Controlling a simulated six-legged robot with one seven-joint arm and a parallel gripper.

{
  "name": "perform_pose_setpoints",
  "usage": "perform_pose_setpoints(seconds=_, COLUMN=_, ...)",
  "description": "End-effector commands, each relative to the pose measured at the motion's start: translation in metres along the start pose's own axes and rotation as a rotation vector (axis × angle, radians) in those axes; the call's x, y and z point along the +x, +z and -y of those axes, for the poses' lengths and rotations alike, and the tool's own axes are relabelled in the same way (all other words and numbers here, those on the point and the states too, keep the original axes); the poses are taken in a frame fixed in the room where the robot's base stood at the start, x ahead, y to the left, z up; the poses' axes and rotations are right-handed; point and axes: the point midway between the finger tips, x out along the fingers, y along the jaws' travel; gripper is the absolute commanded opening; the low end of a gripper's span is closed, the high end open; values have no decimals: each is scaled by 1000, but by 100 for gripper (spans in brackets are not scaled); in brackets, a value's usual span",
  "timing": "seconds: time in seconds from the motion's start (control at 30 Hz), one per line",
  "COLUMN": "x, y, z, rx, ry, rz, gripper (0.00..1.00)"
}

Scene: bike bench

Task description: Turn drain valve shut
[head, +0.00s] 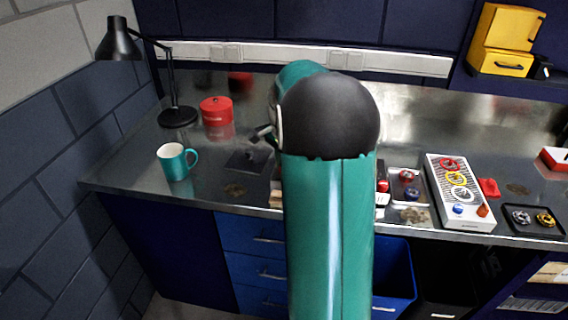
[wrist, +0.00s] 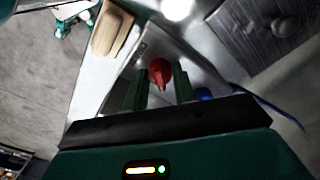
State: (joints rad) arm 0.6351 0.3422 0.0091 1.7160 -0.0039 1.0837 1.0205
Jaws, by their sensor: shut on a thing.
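The drain valve's red handle (wrist: 159,72) shows in the wrist view, at the middle near the fingertips. My gripper (wrist: 161,82) has its two green fingers on either side of the handle and is shut on it. The handle's lower part points down between the fingers. A small blue part (wrist: 204,94) shows just right of the right finger. In the head view my teal arm with its dark round joint stands in front and hides the gripper and the valve.
On the metal bench (head: 330,88) stand a teal mug (head: 172,162), a red tin (head: 216,112) and a black lamp (head: 122,42) at left. A dark square mat (head: 248,160) lies left of my arm. A white panel with coloured rings (head: 458,190) and small trays (head: 532,219) are at right.

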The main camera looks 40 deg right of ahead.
Motion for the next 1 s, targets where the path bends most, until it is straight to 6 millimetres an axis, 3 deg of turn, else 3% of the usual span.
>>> perform_pose_setpoints(seconds=0.5, x=-2, y=0, z=1, rx=-464, ry=-2, rz=-1, gripper=4)
perform_pose_setpoints(seconds=1.0, x=-2, y=0, z=0, rx=-671, ry=-2, rz=-1, gripper=4)
